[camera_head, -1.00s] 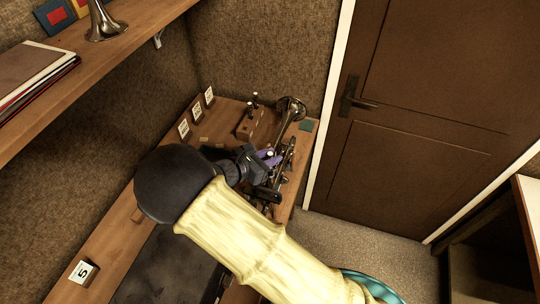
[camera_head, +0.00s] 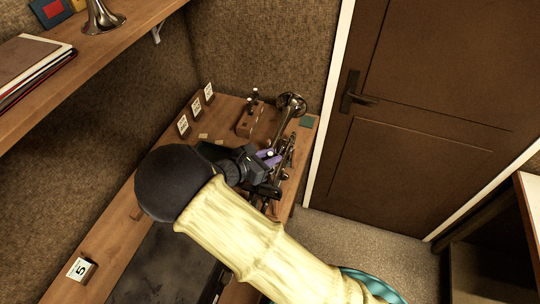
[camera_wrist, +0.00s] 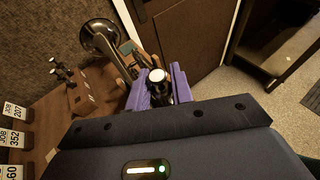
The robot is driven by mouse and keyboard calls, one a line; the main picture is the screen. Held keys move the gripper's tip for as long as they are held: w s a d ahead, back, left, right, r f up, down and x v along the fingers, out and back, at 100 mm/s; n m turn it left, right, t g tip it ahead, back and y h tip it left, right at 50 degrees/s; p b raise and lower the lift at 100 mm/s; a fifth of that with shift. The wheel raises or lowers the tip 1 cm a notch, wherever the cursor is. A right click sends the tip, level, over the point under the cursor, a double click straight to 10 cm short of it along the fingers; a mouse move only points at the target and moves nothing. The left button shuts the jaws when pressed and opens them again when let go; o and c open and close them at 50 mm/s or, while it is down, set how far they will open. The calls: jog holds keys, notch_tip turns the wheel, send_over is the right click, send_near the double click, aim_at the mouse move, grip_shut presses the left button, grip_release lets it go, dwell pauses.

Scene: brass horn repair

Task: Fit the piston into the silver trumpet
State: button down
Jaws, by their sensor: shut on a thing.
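My gripper (camera_head: 270,157) has purple fingers, which show in the wrist view (camera_wrist: 160,87). They are shut on the piston (camera_wrist: 158,76), a dark part with a round white top. The trumpet (camera_head: 293,103) lies at the far right end of the bench, its silvery bell toward the back wall. The bell also shows in the wrist view (camera_wrist: 101,38), with tubing running toward my fingers. My gripper is over or beside the trumpet's valve section. The piston's lower end and the valve openings are hidden, so I cannot tell whether the piston is in the trumpet.
A wooden block (camera_head: 246,126) with upright white-topped parts stands left of the trumpet on the bench (camera_head: 222,117). Numbered job cards (camera_wrist: 12,138) stand along the back edge. A green square (camera_head: 306,122) lies at the bench corner. A brown door (camera_head: 425,110) is to the right.

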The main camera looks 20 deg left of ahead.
jog(key=shift+f+b, duration=0.45)
jog(key=shift+f, duration=0.4)
jog(key=c, duration=1.1)
grip_release()
jog(key=shift+c, duration=0.2)
jog(key=shift+s, duration=0.1)
jog(key=b+v, duration=0.4)
jog(key=v, duration=1.3)
jog(key=shift+r, duration=0.1)
